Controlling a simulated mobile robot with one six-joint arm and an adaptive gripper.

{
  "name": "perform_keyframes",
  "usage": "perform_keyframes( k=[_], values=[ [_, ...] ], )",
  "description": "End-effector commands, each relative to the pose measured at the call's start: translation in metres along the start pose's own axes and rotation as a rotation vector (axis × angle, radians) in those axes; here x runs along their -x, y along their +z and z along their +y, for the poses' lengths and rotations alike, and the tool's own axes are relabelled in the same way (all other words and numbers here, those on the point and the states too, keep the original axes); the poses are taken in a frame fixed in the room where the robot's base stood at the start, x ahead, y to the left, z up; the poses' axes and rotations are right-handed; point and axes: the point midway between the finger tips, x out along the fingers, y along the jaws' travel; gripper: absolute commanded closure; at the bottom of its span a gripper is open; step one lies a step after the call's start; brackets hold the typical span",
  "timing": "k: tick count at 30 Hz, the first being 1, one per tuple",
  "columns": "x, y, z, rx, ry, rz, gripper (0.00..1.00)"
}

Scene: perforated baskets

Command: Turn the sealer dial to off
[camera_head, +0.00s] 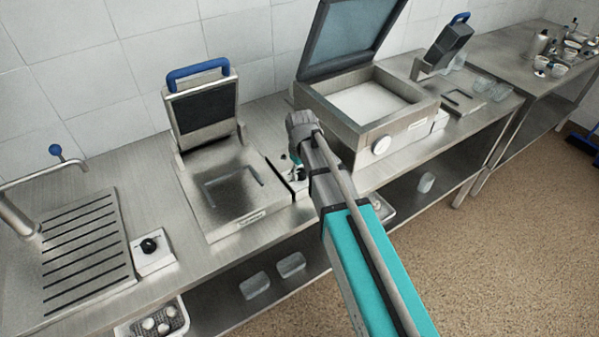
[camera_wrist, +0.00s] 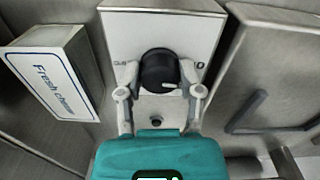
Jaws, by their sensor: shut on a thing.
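In the wrist view, a round black dial (camera_wrist: 158,70) sits on a pale control box (camera_wrist: 191,28). My gripper (camera_wrist: 157,88) has a finger on each side of the dial and is shut on it. A small light pointer mark shows at the dial's lower right. Small printed marks lie left and right of the dial; I cannot read the left one fully, and the right one looks like a ring. In the head view, my gripper (camera_head: 296,170) is down at the box beside the steel sealer (camera_head: 208,215) with a raised, blue-handled lid. My arm hides most of the dial there.
A chamber machine (camera_head: 352,136) with its lid up and a white knob (camera_head: 381,146) stands right of my gripper. Another dial box (camera_head: 155,262) stands by the slotted drain plate (camera_head: 85,250). A "Fresh chee..." sign (camera_wrist: 51,82) is close left in the wrist view.

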Motion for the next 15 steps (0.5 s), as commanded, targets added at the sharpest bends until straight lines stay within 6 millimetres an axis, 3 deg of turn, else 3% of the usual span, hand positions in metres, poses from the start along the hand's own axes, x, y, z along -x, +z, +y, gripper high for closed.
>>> perform_keyframes(
  k=[15],
  values=[
    [0.0002, -0.0016, -0.0018, 0.111, -0.004, 0.003, 1.0]
  ],
)
